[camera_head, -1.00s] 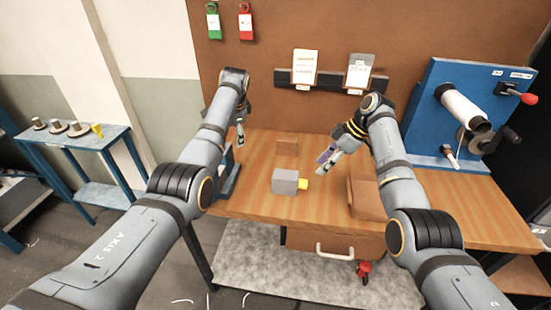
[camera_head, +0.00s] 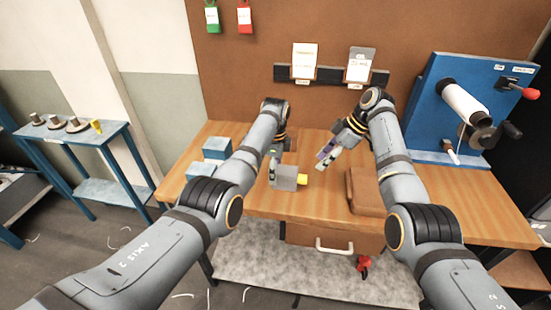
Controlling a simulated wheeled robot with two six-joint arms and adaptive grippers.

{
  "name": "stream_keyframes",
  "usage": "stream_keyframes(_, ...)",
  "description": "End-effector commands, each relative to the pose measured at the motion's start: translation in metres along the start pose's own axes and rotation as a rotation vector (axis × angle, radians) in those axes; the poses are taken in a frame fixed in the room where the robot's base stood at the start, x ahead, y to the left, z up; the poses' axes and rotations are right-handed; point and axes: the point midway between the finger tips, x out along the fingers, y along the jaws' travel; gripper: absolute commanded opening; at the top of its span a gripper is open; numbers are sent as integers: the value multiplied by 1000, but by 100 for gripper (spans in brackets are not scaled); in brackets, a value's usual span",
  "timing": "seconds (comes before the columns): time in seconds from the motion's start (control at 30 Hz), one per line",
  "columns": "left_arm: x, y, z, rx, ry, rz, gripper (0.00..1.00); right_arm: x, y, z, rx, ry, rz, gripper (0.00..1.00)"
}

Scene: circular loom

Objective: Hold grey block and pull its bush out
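The grey block (camera_head: 287,179) sits on the wooden table. Its yellow bush (camera_head: 302,180) sticks out of the block's right side. My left gripper (camera_head: 273,173) points down at the block's left end, with a finger overlapping that end in the picture. Whether it touches the block, and how far its fingers are apart, I cannot tell. My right gripper (camera_head: 325,158) hangs behind and to the right of the bush, clear of it. Its two fingers are apart with nothing between them.
A brown box (camera_head: 363,192) lies right of the block. A blue machine panel (camera_head: 425,105) with a white roller stands at the right. The table between block and box is clear.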

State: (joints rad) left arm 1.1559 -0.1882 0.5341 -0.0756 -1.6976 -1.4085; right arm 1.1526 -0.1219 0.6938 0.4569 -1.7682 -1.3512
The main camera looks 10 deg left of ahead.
Motion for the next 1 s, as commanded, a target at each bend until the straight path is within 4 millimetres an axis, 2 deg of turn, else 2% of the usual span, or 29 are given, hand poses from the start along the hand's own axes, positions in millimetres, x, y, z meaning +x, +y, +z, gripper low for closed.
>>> stream_keyframes(0.1,19,0,0,-1,-1,1,75,0,0,0,0,0,0,38)
stream_keyframes(0.2,29,0,0,-1,-1,0,75,0,0,0,0,0,0,38)
stream_keyframes(0.57,36,0,0,-1,0,-2,75,0,0,0,0,0,0,38)
stream_keyframes(1.0,36,0,0,-1,0,-2,16,0,0,0,0,0,0,38)
